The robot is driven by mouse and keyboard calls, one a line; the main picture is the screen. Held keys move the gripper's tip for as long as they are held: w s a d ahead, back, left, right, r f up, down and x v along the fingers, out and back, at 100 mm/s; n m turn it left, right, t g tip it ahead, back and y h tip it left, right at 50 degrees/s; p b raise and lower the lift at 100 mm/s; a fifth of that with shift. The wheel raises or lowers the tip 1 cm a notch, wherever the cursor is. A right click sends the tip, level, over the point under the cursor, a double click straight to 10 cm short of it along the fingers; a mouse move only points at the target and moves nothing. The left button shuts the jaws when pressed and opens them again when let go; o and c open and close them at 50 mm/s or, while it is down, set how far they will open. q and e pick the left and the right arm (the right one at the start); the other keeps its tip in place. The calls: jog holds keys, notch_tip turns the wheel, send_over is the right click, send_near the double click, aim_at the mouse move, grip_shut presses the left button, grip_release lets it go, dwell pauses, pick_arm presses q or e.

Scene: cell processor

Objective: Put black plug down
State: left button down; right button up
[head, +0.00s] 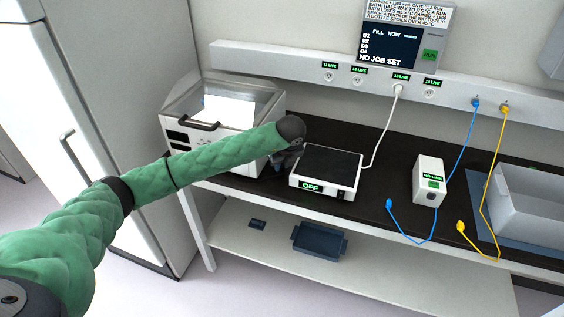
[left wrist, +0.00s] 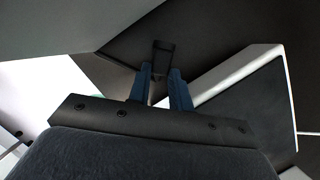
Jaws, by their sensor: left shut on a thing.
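My left gripper (head: 281,163) is between the lidded white bath and the flat white device, low over the black worktop. In the left wrist view its two blue fingers (left wrist: 166,86) are shut on the black plug (left wrist: 162,50), a small dark block that sticks out past the fingertips. Dark worktop shows behind the plug. I cannot tell whether the plug touches the worktop. In the head view the plug is too small and dark to make out. My right gripper is not in view.
The white device (head: 298,181) reading OFF is just right of the gripper; the bath (head: 180,140) is left. A white cable runs to the socket rail (head: 300,62). Blue (head: 462,150) and yellow (head: 490,195) cables, a small white box (head: 428,180) and a grey bin (head: 525,215) are further right.

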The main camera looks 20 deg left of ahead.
pick_arm(q)
jog(key=shift+f, duration=0.2)
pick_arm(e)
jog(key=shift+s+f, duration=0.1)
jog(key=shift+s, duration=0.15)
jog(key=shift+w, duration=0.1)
pick_arm(q)
jog(key=shift+f, duration=0.1)
jog(key=c, duration=1.3)
grip_release()
jog(key=shift+o, duration=0.2)
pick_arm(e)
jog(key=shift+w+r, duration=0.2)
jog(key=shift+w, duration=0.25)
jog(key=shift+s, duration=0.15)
